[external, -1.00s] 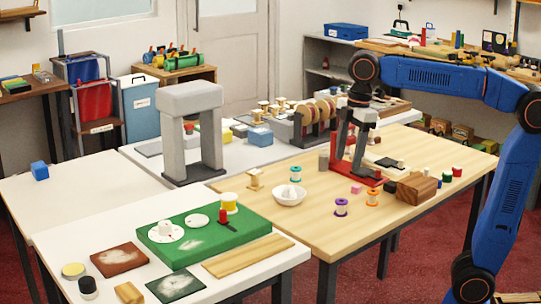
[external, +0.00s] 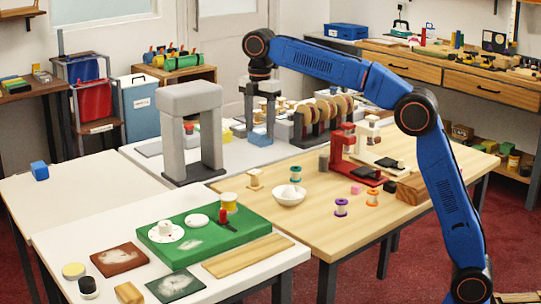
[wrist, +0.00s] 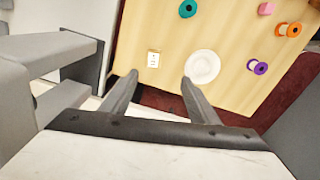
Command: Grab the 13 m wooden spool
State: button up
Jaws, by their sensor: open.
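A small pale wooden spool (external: 254,179) stands on the wooden table, left of a white bowl (external: 289,196). In the wrist view the spool (wrist: 153,58) shows from above with a pale label whose writing I cannot read. My gripper (external: 259,122) is open and empty, high above and behind the spool in the external view. In the wrist view my gripper's fingertips (wrist: 160,80) are spread, with the spool showing just beyond the gap between them. Other wooden spools at the back are partly hidden by my arm.
A grey arch (external: 190,130) stands left of my gripper and looms large in the wrist view. A teal spool (external: 296,174), purple spool (external: 341,207) and orange spool (external: 372,198) stand near the bowl. A red stand (external: 342,150) is to the right.

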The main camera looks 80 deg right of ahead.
jog(key=w+d, duration=0.1)
send_near(255, 172)
jog(key=f, duration=0.6)
jog(key=shift+d+f, duration=0.4)
jog(key=shift+a+f, duration=0.2)
jog(key=shift+f, duration=2.45)
jog(key=c, duration=1.1)
